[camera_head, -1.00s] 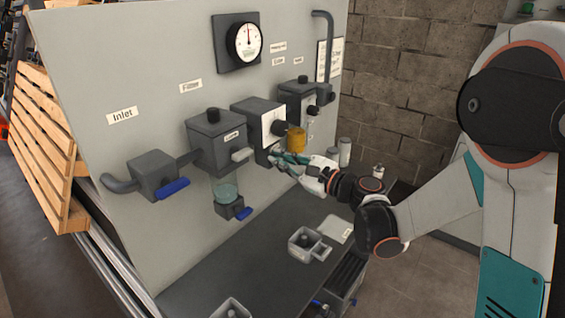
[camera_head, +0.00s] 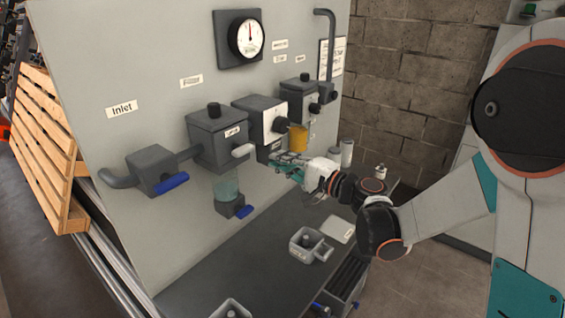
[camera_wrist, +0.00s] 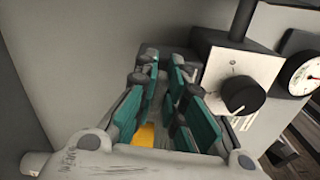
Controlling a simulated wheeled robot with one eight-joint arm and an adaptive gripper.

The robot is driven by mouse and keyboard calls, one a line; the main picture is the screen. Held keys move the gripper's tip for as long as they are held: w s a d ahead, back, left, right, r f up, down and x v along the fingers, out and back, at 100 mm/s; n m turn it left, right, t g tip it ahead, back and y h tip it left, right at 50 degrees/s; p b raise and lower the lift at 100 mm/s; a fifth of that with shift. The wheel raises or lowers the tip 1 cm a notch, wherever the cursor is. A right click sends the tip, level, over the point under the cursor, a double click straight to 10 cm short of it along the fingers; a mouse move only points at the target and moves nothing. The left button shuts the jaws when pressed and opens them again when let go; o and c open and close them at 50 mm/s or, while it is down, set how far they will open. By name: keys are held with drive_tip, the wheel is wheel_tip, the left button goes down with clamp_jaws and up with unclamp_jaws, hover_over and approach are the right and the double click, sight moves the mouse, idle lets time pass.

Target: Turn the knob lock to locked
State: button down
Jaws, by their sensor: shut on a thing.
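The regulator (camera_head: 257,112) is a dark box with a pale front plate and a black knob (camera_head: 282,125). The knob also shows clear of my fingers in the wrist view (camera_wrist: 243,95). My gripper (camera_head: 274,157) is just below the regulator, its teal fingers pointing at the panel. It is shut on a small part there, seemingly the knob lock, which is mostly hidden between the fingertips. In the wrist view, my gripper (camera_wrist: 166,65) has a dark box behind its tips. The lock's exact turn cannot be read.
An amber bowl (camera_head: 298,138) hangs close above my gripper. A gauge (camera_head: 249,38) is higher on the panel.

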drive_tip(key=shift+f+n, duration=0.1)
drive_tip(key=shift+n, duration=0.4)
drive_tip(key=c, duration=1.7)
unclamp_jaws()
drive_tip(key=shift+o, duration=0.2)
drive_tip(key=v, duration=1.2)
drive_tip(key=shift+s, duration=0.15)
